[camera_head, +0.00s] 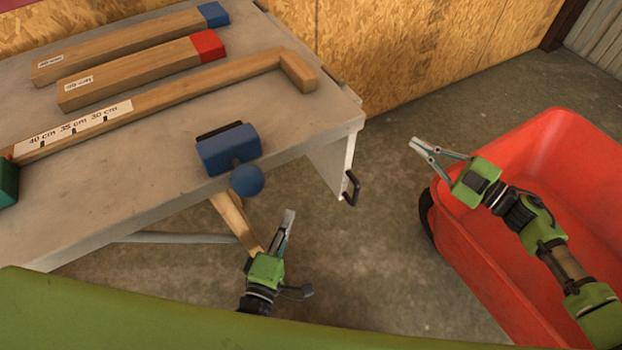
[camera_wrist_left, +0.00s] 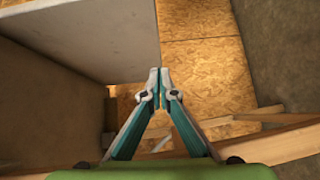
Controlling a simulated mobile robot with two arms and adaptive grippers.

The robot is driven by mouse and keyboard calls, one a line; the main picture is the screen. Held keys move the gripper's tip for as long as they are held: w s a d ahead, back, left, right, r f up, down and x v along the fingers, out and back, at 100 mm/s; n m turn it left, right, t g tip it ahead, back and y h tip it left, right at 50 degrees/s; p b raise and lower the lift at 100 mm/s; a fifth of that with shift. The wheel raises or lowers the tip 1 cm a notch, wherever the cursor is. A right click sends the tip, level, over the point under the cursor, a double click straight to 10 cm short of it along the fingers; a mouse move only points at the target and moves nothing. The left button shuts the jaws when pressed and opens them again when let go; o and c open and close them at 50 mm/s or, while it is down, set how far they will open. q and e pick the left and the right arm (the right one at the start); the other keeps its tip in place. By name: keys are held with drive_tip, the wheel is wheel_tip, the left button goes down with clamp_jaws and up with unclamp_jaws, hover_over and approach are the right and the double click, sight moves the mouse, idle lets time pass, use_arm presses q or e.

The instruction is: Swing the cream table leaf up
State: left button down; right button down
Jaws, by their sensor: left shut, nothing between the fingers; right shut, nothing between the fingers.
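The cream table leaf (camera_head: 328,166) hangs down from the right end of the grey table (camera_head: 330,120), seen nearly edge-on. A black handle (camera_head: 351,188) sits on its outer side near the lower edge. My left gripper (camera_head: 289,214) is shut and empty, below and to the left of the leaf in the head view, apart from the handle. It also shows shut in the left wrist view (camera_wrist_left: 160,74), near a pale panel (camera_wrist_left: 85,35) that may be the leaf's inner face. My right gripper (camera_head: 415,143) is shut and empty, right of the handle, by the red cart.
A blue vise (camera_head: 228,148) with a round knob stands at the table's front edge. Wooden bars with a blue end (camera_head: 212,14) and a red end (camera_head: 207,46) lie on top. The red cart (camera_head: 462,232) stands right. Bare floor lies between leaf and cart.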

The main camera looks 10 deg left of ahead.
use_arm(q)
approach(316, 167)
drive_tip(key=w+a, duration=0.2)
drive_tip(key=w, duration=0.2)
drive_tip(key=shift+w+d+f, duration=0.2)
drive_tip(key=shift+w+d, duration=0.45)
drive_tip(key=shift+d, duration=0.25)
drive_tip(key=shift+w+d, duration=0.35)
drive_tip(key=shift+d, duration=0.1)
drive_tip(key=shift+w+d+f, duration=0.15)
drive_tip(key=shift+w+d, duration=0.4)
drive_tip(key=shift+d, duration=0.2)
use_arm(e)
drive_tip(key=c, duration=2.9)
unclamp_jaws()
